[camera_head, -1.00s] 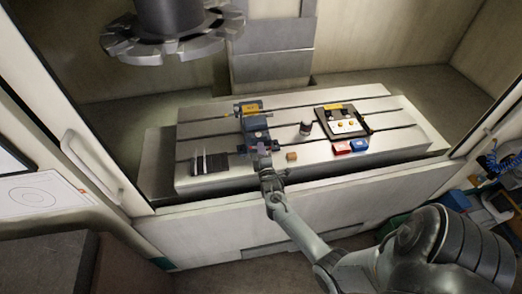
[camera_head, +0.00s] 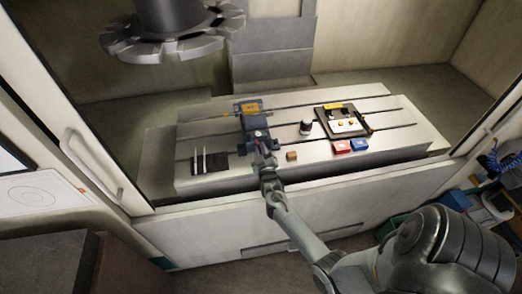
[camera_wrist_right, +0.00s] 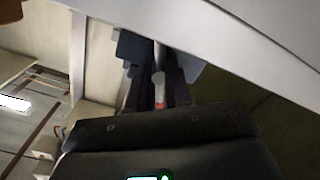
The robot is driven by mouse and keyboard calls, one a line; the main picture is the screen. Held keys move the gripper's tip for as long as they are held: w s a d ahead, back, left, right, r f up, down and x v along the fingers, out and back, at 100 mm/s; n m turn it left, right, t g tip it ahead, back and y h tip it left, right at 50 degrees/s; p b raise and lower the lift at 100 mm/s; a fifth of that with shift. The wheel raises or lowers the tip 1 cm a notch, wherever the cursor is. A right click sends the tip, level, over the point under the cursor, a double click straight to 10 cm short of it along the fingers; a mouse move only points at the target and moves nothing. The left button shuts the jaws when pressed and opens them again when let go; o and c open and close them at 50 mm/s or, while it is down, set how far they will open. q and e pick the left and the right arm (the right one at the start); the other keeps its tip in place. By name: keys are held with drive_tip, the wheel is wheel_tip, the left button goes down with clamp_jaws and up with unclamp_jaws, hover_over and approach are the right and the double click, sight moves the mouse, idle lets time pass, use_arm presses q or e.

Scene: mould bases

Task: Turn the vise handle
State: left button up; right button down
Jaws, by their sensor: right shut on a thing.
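The blue vise (camera_head: 255,122) stands on the slotted machine table, with a yellow-orange piece (camera_head: 250,108) at its far end. Its handle is at the near end, mostly hidden by my right gripper (camera_head: 261,143). In the right wrist view, a pale grey bar with a red end, the vise handle (camera_wrist_right: 159,85), lies between the dark fingers of my right gripper (camera_wrist_right: 158,98). The gripper is shut on the handle. The blue vise body (camera_wrist_right: 134,48) shows behind it. My left gripper is not in view.
The machine table (camera_head: 225,172) also holds a dark mat with light rods (camera_head: 210,162), a small brown block (camera_head: 291,156), a dark bottle (camera_head: 305,127), a black-framed plate (camera_head: 343,121), and red (camera_head: 341,147) and blue (camera_head: 360,145) boxes. A spindle carousel (camera_head: 172,35) hangs above.

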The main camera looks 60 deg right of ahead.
drive_tip(key=m, duration=0.3)
drive_tip(key=shift+m, duration=0.4)
drive_tip(key=m, duration=0.3)
drive_tip(key=shift+m+b, duration=0.3)
drive_tip(key=shift+b, duration=0.05)
drive_tip(key=m, duration=0.3)
drive_tip(key=shift+m, duration=0.3)
drive_tip(key=m, duration=0.3)
drive_tip(key=shift+m+b, duration=0.3)
drive_tip(key=shift+b, duration=0.05)
drive_tip(key=m, duration=1)
idle(0.4)
